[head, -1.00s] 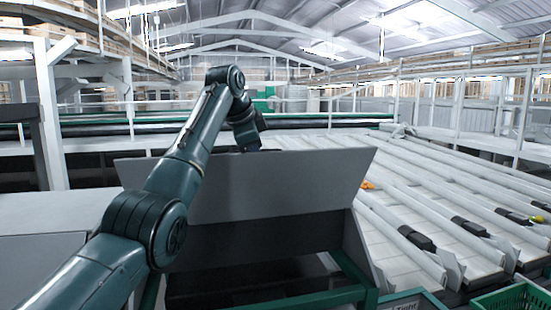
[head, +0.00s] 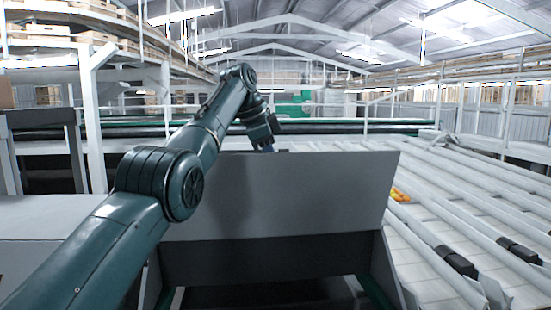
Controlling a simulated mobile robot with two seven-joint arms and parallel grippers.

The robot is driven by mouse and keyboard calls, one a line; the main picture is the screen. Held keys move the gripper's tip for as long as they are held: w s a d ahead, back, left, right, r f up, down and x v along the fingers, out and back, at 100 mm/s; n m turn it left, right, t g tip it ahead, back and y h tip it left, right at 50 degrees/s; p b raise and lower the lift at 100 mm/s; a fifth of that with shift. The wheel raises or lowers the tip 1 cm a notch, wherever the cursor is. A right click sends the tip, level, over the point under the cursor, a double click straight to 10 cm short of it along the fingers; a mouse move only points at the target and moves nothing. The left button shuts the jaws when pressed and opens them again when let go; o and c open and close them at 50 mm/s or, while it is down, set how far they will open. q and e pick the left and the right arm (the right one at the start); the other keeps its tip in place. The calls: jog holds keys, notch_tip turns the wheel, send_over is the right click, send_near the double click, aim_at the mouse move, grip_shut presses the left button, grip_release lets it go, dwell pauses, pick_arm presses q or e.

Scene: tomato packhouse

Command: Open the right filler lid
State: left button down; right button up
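A broad grey panel (head: 290,195), which looks like the filler lid, stands steeply tilted in the middle of the head view. Below it is a dark recess (head: 270,262) between grey side walls. My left arm reaches in from the left and across the panel's left part. My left gripper (head: 266,147) is at the panel's top edge, left of its middle. Its fingertips are partly hidden behind that edge, so I cannot tell whether they are open, shut or touching the panel. My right gripper is not in view.
White sloping lanes (head: 470,205) with dark blocks (head: 455,261) run along the right. Orange-yellow fruit (head: 399,195) lies on a lane beside the panel. A grey surface (head: 40,215) is at the left. A white post (head: 92,130) stands behind it.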

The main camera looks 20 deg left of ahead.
pick_arm(q)
jog(key=shift+f, duration=0.2)
jog(key=c, duration=1.8)
grip_release()
jog(key=shift+a, duration=0.1)
jog(key=shift+o, duration=0.2)
jog(key=shift+w, duration=0.1)
jog(key=shift+r, duration=0.15)
